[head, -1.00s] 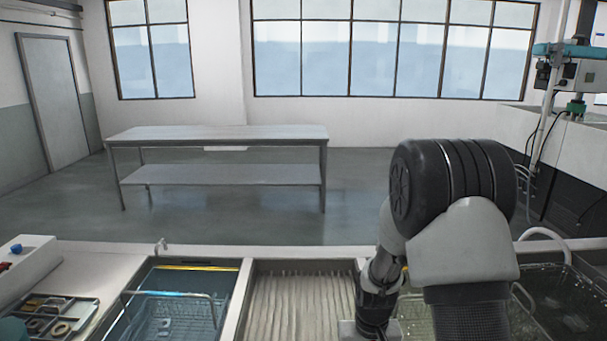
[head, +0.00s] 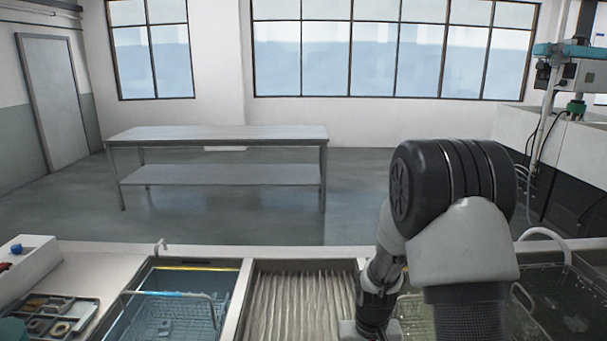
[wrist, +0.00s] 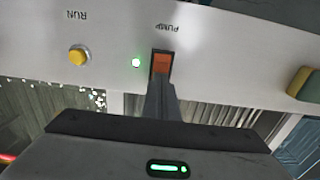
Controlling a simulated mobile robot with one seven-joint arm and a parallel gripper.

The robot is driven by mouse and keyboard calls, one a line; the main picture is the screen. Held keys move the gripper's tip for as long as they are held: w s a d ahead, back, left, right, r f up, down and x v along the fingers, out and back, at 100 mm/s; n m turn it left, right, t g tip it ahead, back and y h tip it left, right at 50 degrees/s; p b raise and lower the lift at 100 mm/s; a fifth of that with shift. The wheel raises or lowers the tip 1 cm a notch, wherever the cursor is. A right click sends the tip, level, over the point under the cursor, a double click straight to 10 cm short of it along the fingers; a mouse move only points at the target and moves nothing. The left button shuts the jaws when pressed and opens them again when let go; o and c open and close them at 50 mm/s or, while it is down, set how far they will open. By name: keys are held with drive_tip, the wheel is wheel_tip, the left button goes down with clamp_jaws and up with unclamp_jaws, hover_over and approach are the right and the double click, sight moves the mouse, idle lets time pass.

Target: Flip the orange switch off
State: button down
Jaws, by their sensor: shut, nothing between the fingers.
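The orange switch (wrist: 161,63) sits in a dark frame on a light grey panel (wrist: 215,45) in the wrist view, under an upside-down PUMP label. My gripper (wrist: 160,84) is shut and empty. Its fingertips are at the lower part of the switch and cover some of it; I cannot tell whether they touch it. A small green lamp (wrist: 135,62) glows to the left of the switch. In the head view my arm hides the switch and the fingers.
A yellow button (wrist: 78,56) marked RUN is left of the lamp, and a green and yellow knob (wrist: 305,84) is at right. In the head view, a tray of parts (head: 88,306) and a tank with a wire basket (head: 215,303) lie left of my arm.

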drive_tip(key=shift+f+b, duration=0.55)
drive_tip(key=shift+f, duration=0.2)
drive_tip(key=shift+r, duration=0.1)
idle(0.3)
wheel_tip(320, 180, up, 7)
drive_tip(key=p, duration=0.4)
idle(0.4)
wheel_tip(320, 180, up, 12)
drive_tip(key=s+t, duration=0.2)
drive_tip(key=s+r+t, duration=0.3)
drive_tip(key=s+r, duration=1.3)
drive_tip(key=r, duration=0.1)
drive_tip(key=shift+s+t, duration=0.2)
drive_tip(key=shift+t, duration=0.1)
